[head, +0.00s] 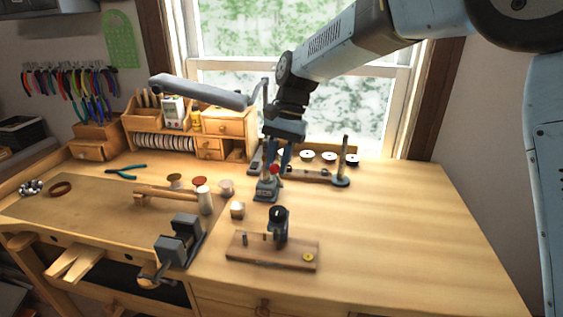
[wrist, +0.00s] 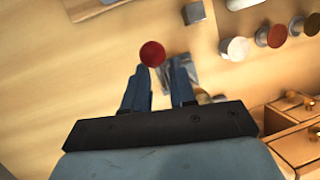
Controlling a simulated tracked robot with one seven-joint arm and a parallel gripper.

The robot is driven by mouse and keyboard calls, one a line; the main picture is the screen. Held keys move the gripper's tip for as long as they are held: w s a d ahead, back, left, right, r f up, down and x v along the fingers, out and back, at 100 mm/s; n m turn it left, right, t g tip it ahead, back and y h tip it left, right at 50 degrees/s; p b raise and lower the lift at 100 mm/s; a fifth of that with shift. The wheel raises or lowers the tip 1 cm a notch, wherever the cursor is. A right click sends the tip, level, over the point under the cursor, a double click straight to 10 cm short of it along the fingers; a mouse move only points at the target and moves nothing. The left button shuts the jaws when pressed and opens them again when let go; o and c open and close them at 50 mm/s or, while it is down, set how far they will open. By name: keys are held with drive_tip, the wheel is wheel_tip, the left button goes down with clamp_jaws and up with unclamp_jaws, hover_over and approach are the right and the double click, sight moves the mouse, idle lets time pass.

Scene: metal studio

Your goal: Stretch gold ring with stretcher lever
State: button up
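A small blue-grey bench device (head: 267,190), which looks like the ring stretcher, stands upright mid-bench. Its lever ends in a red ball knob (head: 274,169). My gripper (head: 279,160) points down right over it, fingertips close to the knob. In the wrist view my gripper (wrist: 160,74) is open, with a gap between two dark blue fingers. The red knob (wrist: 152,54) shows just past the left fingertip, and the grey device body (wrist: 182,72) lies partly behind the right finger. Whether they touch, I cannot tell. I cannot make out a gold ring on the device.
A wooden board (head: 250,250) with a dark clamp-like tool (head: 279,226) and a yellow disc stands in front. A grey vise (head: 180,240) is front left. A post on a round base (head: 341,180) stands to the right. The bench's right side is clear.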

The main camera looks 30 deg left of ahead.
drive_tip(key=o, duration=0.4)
drive_tip(key=shift+o, duration=0.2)
drive_tip(key=v, duration=1.3)
drive_tip(key=shift+w+r, duration=0.25)
